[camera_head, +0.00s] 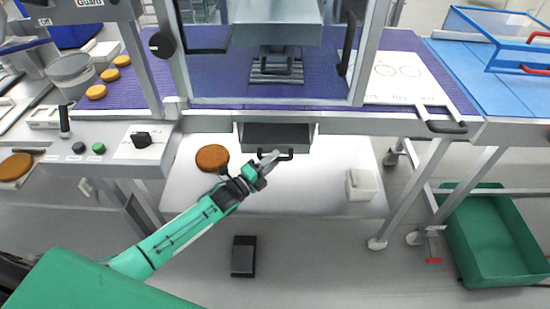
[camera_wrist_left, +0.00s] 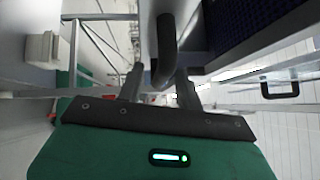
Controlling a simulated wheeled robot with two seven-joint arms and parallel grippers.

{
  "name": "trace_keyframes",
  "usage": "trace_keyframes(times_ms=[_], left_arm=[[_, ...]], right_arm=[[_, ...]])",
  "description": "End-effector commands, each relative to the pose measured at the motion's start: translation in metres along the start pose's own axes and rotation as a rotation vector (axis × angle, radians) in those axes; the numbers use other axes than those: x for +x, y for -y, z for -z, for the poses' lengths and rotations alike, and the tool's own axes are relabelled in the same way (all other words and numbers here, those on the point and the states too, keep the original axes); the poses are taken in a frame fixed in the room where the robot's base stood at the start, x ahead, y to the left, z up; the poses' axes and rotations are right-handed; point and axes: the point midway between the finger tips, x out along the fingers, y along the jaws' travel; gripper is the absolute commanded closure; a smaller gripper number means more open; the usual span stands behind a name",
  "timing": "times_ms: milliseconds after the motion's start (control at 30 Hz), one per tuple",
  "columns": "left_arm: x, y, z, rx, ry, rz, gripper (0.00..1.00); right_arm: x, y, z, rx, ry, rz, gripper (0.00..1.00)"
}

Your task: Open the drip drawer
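The drip drawer (camera_head: 276,137) is a dark, shallow unit under the front edge of the purple conveyor, in the middle of the head view. Its black bar handle (camera_head: 287,155) sticks out at the front. I cannot tell whether the drawer is pulled out at all. My left gripper (camera_head: 270,158) is at the left end of this handle. In the left wrist view, the handle (camera_wrist_left: 166,45) comes down between the two separated fingertips of my left gripper (camera_wrist_left: 160,78). Gaps seem to show beside the handle, so the fingers are not closed on it. My right gripper is not in view.
A pale lower shelf (camera_head: 280,198) under the drawer holds a brown round (camera_head: 212,157) and a white container (camera_head: 362,185). A control panel (camera_head: 130,143) is at left, a black pedal (camera_head: 244,256) on the floor, and a green crate (camera_head: 497,240) at right.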

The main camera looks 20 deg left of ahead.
Motion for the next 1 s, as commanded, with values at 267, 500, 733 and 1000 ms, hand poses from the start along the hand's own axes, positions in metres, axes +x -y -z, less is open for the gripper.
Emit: trace_keyframes(times_ms=[267,500,733,1000], left_arm=[[0.0135,-0.0004,0.0006,-0.001,0.0,-0.001,0.64],[0.0135,-0.0003,0.0005,-0.001,0.0,-0.001,0.68],[0.0133,-0.0003,0.0003,0.0,0.0,-0.001,1.0],[0.0107,0.0009,0.0028,-0.001,0.0,-0.001,1.0]], right_arm=[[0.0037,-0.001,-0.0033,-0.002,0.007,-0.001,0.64],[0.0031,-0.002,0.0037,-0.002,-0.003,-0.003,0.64],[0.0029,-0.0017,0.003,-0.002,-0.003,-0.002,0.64],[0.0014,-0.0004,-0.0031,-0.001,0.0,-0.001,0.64]])
